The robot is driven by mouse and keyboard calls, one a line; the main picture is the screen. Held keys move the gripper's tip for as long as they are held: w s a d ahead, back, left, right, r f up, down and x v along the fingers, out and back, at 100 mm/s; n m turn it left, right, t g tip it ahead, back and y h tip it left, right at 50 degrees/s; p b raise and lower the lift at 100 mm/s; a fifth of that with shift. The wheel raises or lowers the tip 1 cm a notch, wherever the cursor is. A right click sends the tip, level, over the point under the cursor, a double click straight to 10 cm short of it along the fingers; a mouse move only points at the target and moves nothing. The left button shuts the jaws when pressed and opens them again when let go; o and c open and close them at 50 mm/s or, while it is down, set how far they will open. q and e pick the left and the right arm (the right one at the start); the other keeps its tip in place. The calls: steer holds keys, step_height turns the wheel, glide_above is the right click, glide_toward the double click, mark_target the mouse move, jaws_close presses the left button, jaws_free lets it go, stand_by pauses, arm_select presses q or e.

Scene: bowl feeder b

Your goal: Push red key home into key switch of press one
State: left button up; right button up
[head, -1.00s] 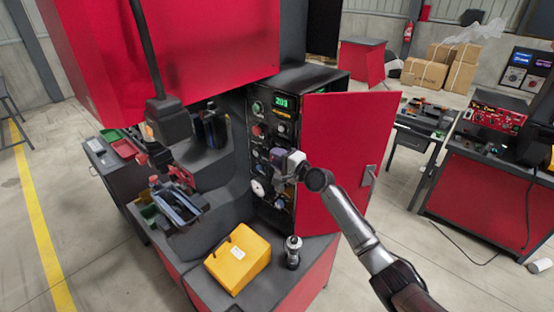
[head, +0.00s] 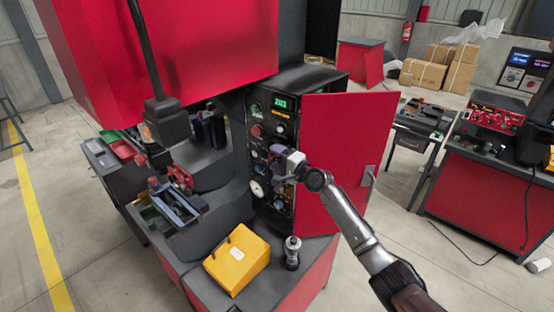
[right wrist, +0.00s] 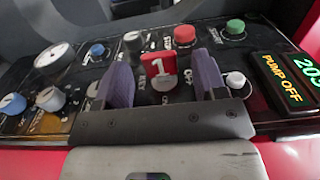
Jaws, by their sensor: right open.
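The red key (right wrist: 160,70), with a white number 1 on its flat head, stands at the control panel in the right wrist view. It appears to sit at a round switch; how deep it sits is hidden. My right gripper (right wrist: 161,62) is open. Its two purple fingers stand on either side of the key with a gap on both sides. In the head view my right gripper (head: 280,163) is in front of the press's black control panel (head: 256,111) and hides the key there. My left gripper is not in view.
Buttons and knobs crowd around the fingers, including a red button (right wrist: 185,34), a green button (right wrist: 235,27) and a white knob (right wrist: 235,79). A red cabinet door (head: 330,120) stands right of the panel. A yellow box (head: 237,259) and a metal fitting (head: 292,252) rest below.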

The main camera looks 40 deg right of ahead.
steer(key=s+d, duration=0.1)
steer(key=s, duration=1.2)
steer(key=shift+s+d+b, duration=0.35)
steer(key=shift+b, duration=0.1)
